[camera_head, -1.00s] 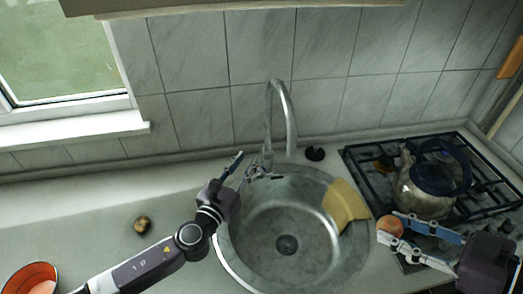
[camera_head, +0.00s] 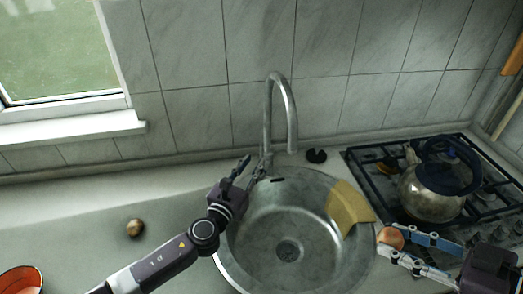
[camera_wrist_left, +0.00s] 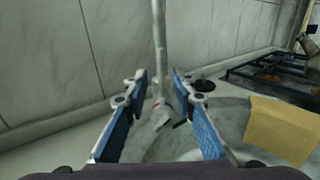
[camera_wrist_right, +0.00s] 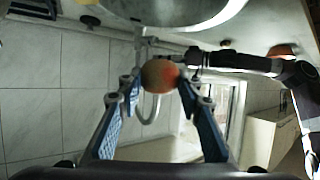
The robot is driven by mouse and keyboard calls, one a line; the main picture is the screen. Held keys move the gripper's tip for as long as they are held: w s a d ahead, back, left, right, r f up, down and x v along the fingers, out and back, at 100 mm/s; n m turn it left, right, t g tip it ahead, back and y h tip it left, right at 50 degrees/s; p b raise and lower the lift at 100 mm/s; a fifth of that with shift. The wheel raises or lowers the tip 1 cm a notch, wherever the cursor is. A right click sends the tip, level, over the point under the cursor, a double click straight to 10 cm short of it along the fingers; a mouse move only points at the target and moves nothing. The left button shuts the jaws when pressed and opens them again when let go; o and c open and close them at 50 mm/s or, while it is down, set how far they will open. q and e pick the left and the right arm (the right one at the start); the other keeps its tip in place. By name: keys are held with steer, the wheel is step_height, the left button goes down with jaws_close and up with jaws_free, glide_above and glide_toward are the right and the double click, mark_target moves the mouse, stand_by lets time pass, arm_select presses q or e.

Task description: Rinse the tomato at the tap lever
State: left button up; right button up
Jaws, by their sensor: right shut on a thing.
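The tomato (camera_head: 391,238) is an orange-red ball held between the fingertips of my right gripper (camera_head: 392,246), just right of the sink's rim. It also shows at the fingertips in the right wrist view (camera_wrist_right: 159,76). The silver tap (camera_head: 268,125) stands behind the sink, its spout curving over the basin. My left gripper (camera_head: 252,167) is at the tap's base, fingers apart. In the left wrist view the tap lever (camera_wrist_left: 160,112), with a small red mark, shows between and beyond the open fingers. I cannot tell whether they touch it.
The round metal sink (camera_head: 288,225) is empty, with a yellow cloth (camera_head: 348,207) over its right rim. A kettle (camera_head: 435,193) stands on the stove (camera_head: 380,166) at right. A brown round item (camera_head: 135,228) and an orange bowl (camera_head: 22,281) are on the left counter, which has free room.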

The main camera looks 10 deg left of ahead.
mark_target(261, 152)
arm_select(q)
steer(key=w, duration=0.3)
steer(key=w+d, duration=0.1)
steer(key=w, duration=0.3)
steer(key=shift+d, duration=0.2)
jaws_close()
